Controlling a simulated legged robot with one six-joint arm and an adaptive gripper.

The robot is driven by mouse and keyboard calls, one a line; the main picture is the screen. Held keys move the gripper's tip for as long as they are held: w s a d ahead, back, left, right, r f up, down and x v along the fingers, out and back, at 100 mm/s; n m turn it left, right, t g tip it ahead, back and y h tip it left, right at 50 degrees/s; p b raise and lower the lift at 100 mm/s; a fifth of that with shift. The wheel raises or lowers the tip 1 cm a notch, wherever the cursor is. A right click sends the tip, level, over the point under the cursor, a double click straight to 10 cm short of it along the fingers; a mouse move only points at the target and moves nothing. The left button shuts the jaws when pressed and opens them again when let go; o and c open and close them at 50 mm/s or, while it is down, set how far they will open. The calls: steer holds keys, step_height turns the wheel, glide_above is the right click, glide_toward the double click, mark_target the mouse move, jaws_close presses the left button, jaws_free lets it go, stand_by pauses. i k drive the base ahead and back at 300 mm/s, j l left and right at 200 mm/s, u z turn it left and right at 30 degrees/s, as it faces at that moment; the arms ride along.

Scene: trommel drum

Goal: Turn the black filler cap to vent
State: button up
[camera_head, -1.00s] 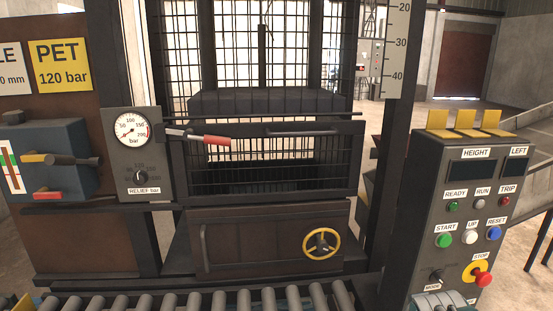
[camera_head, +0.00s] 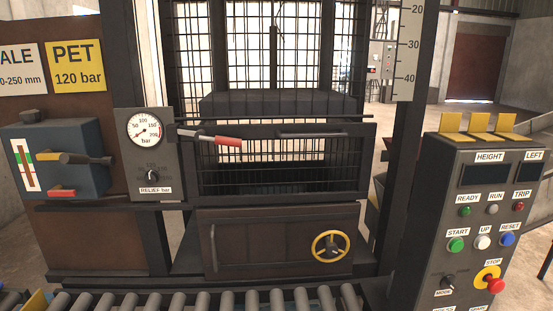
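The black filler cap (camera_head: 33,116) sits on top of a dark blue tank (camera_head: 75,135) at the left. It looks like a short dark knob; its turn position is too small to tell. The tank has a level gauge (camera_head: 25,165) with green and red marks on its front, a yellow-and-black lever (camera_head: 65,158) and a red handle (camera_head: 62,193). My gripper is not in view, so its state does not show.
A pressure gauge panel (camera_head: 150,188) stands right of the tank. A mesh gate (camera_head: 285,148), a lower door with a yellow handwheel (camera_head: 330,246), and a control console (camera_head: 480,225) lie further right. A roller conveyor (camera_head: 210,301) runs along the bottom edge.

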mark_target(29, 115)
steer(key=u, duration=1.55)
steer(key=i+j+z, duration=0.1)
steer(key=j, duration=0.25)
steer(key=i+j+z, duration=0.1)
steer(key=j, duration=0.3)
steer(key=i+j+z, duration=0.1)
steer(key=i+j, duration=0.15)
steer(key=i+j+z, duration=0.1)
steer(key=j, duration=0.4)
steer(key=j+z, duration=0.5)
steer(key=j, duration=0.7)
steer(key=i, duration=0.6)
